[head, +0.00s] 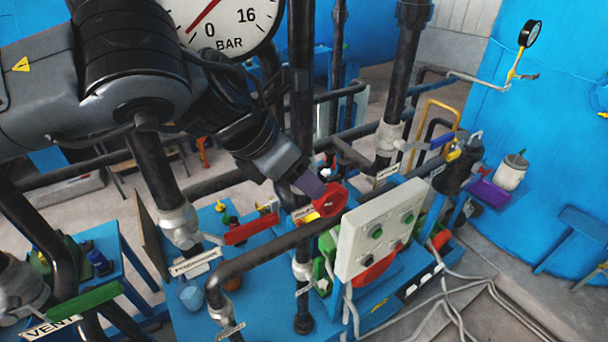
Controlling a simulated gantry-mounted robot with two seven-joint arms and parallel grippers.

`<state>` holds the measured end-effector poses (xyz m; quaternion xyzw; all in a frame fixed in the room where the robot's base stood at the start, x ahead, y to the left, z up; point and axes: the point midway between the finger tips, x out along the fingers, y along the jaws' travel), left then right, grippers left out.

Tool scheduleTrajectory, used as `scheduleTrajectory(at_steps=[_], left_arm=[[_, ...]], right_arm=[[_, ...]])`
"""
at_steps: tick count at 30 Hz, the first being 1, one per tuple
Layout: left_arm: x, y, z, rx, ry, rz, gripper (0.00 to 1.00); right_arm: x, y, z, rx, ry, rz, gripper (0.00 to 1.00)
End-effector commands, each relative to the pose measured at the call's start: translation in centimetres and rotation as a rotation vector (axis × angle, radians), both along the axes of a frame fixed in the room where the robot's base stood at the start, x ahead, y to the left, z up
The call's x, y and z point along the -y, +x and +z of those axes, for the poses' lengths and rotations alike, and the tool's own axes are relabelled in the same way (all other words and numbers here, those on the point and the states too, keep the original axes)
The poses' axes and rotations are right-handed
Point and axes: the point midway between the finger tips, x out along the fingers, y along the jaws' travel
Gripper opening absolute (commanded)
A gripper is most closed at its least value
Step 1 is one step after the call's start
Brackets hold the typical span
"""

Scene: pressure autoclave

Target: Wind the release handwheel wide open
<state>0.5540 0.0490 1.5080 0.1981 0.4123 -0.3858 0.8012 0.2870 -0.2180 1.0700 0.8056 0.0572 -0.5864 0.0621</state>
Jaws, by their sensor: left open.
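A small red handwheel (331,201) shows in the middle of the head view, above the blue bench and just behind the pale control box. I take it to be the release handwheel, but no label on it is readable. My left gripper (312,186) comes down from the upper left, with its fingertips at the wheel's upper left edge. It is open. I cannot tell whether the fingers touch the rim or go around it. Part of the wheel's left side is hidden by the fingers. My right gripper is not in view.
A red lever (250,229) and a green lever (75,309) sit to the left. Dark pipes cross around the arm. A pressure gauge (222,18) hangs at the top. Grey cables run along the floor.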

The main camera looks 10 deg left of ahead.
Motion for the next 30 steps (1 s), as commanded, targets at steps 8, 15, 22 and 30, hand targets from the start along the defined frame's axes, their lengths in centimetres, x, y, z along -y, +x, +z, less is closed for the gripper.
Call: scheduleTrajectory(at_steps=[8,15,22,30], left_arm=[[0.8,0.2,3.5,-0.062,0.081,-0.023,0.51],[2.9,0.4,8.5,-0.223,0.23,-0.046,0.51],[4.2,2.3,7.2,-0.335,0.357,-0.02,0.51],[4.4,3.4,3.5,-0.384,0.468,-0.001,0.51]], right_arm=[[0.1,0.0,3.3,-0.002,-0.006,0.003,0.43],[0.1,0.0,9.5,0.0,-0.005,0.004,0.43],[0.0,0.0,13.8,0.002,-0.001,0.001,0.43],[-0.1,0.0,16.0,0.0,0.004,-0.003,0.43]])
